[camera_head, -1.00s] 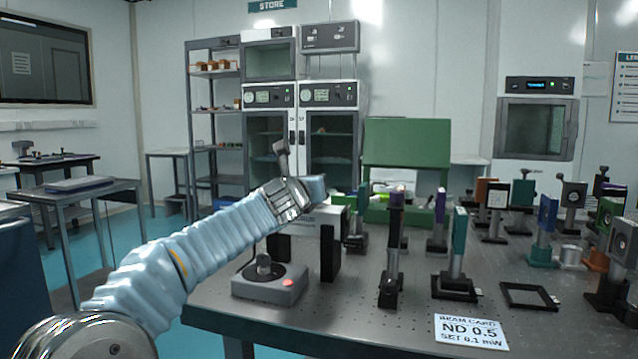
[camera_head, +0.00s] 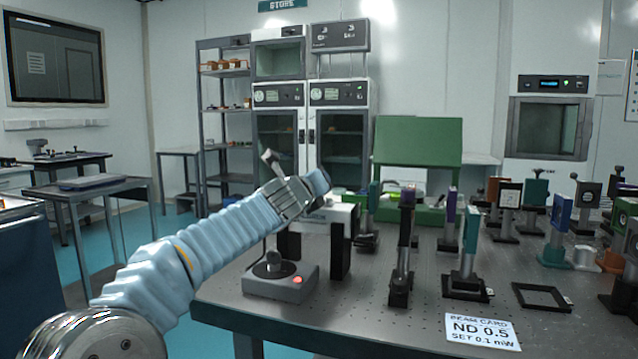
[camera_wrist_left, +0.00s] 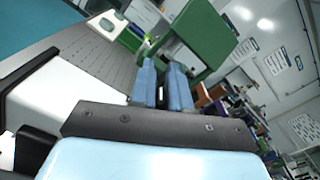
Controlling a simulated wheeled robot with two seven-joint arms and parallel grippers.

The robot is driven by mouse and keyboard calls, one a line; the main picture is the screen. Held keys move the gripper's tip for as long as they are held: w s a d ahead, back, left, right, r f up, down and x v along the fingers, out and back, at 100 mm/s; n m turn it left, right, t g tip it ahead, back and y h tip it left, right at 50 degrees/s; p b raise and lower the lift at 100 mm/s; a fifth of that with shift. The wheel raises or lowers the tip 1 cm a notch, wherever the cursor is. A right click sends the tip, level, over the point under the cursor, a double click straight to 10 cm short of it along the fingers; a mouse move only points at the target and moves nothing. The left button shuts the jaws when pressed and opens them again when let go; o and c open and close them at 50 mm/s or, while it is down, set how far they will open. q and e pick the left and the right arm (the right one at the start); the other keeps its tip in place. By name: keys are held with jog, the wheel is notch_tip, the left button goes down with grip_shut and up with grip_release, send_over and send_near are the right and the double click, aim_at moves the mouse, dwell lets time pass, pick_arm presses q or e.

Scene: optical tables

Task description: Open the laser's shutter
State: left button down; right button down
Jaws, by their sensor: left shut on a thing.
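The laser is a pale grey-white box (camera_head: 342,219) on black supports at the near left of the optical table. Its pale body also fills the left of the left wrist view (camera_wrist_left: 72,98). My left gripper (camera_head: 322,180) is at the top of the laser in the head view. Its blue fingers (camera_wrist_left: 165,75) are close together, shut on a small dark part (camera_wrist_left: 161,95) that shows only partly between them. I cannot make out the shutter clearly; my gripper and arm hide much of the laser. My right gripper is in neither view.
Several post-mounted optics, such as a teal one (camera_head: 471,235), stand to the right. A beam card (camera_head: 480,332) lies near the front edge.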

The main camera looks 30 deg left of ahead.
pick_arm(q)
jog(key=c, duration=1.2)
grip_release()
jog(key=shift+s, duration=0.15)
jog(key=b+v, duration=0.2)
jog(key=v, duration=1.1)
jog(key=shift+s+d, duration=0.15)
jog(key=shift+s, duration=0.1)
